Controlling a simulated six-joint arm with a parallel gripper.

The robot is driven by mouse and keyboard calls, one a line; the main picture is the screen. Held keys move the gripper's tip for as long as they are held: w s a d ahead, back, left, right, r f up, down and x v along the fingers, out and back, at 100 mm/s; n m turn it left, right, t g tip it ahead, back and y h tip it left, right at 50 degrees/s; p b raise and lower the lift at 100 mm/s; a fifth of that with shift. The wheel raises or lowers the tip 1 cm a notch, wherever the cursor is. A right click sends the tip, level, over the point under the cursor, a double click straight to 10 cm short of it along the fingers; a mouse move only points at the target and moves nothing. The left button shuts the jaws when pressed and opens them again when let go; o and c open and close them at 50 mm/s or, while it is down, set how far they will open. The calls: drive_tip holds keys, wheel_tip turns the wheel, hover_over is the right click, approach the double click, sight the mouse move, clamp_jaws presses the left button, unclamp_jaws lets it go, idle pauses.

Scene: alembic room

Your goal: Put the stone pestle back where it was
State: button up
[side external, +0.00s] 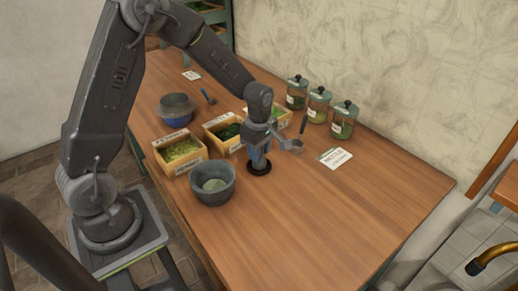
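My gripper (258,154) points down just right of the stone mortar, directly above a small black round base (260,168) on the wooden table. A grey-blue shape shows at the fingertips, close to or touching the base. I cannot tell whether it is the stone pestle or only the fingers, nor whether the fingers are open or shut. No pestle can be made out clearly elsewhere. The dark grey stone mortar (213,188) stands upright near the table's left edge, with pale green matter inside.
Wooden boxes of green herbs (181,154) stand behind the mortar, with a blue-grey pot (176,109) beyond. A scoop (294,146) is right of my gripper. Lidded glass jars (319,106) line the wall. A white card (335,158) lies nearby. The table's front right is clear.

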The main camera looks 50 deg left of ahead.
drive_tip(key=o, duration=0.5)
drive_tip(key=shift+c, duration=0.2)
wheel_tip(320, 180, up, 12)
drive_tip(key=shift+d+r, duration=0.1)
drive_tip(key=shift+r, duration=0.1)
drive_tip(key=s+d+r+m+t, duration=0.2)
drive_tip(key=s+d+r+m, duration=0.1)
drive_tip(key=s+m, duration=0.7)
drive_tip(key=s+d+r+m+t, duration=0.3)
drive_tip(key=s+r+m, duration=0.2)
drive_tip(key=s+m, duration=0.5)
drive_tip(key=shift+s+d+r+m+t, duration=0.15)
drive_tip(key=shift+d+r+m+t, duration=0.15)
drive_tip(key=shift+r, duration=0.1)
